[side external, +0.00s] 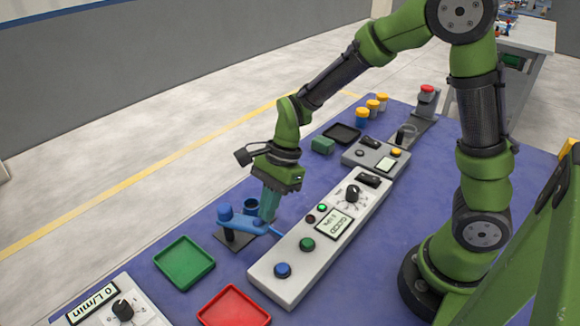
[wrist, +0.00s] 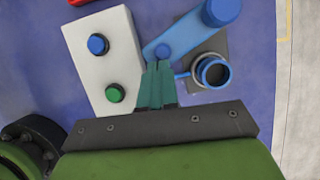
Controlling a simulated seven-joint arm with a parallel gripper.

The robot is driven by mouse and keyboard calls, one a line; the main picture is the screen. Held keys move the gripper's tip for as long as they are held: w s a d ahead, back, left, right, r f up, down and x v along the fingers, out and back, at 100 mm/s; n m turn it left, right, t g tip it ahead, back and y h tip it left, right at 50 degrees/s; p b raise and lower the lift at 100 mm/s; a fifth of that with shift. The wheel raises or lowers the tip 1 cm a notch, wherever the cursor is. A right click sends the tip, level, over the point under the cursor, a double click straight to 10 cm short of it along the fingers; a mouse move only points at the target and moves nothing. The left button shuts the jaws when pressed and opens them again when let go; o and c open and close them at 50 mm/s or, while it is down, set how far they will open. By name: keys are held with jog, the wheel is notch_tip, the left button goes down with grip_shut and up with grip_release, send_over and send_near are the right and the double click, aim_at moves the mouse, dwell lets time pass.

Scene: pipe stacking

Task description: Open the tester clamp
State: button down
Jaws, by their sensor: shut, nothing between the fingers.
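The tester clamp has a blue arm (side external: 241,220) over a dark base plate (side external: 229,240), with a round blue knob at its far left end. In the wrist view the blue arm (wrist: 188,36) runs from upper right to a small round blue end just ahead of my fingertips. A dark round socket with a blue rim (wrist: 214,73) stands beside the arm. My gripper (side external: 266,216) points down with its teal fingers together at the arm's right end; it also shows in the wrist view (wrist: 158,64). I cannot tell whether the fingertips touch the arm.
A white control panel (side external: 300,262) with buttons, a dial and a display lies close right of the clamp. A green tray (side external: 185,262) and a red tray (side external: 234,306) lie in front. Yellow-capped pieces (side external: 372,105) stand at the back.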

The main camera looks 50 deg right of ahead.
aim_at(265, 229)
jog(key=a+m, duration=0.1)
jog(key=s+a+m, duration=0.1)
jog(key=shift+s+m+t, duration=0.1)
jog(key=shift+m+t, duration=0.2)
jog(key=shift+t, duration=0.1)
jog(key=shift+s+a, duration=0.1)
jog(key=shift+a, duration=0.3)
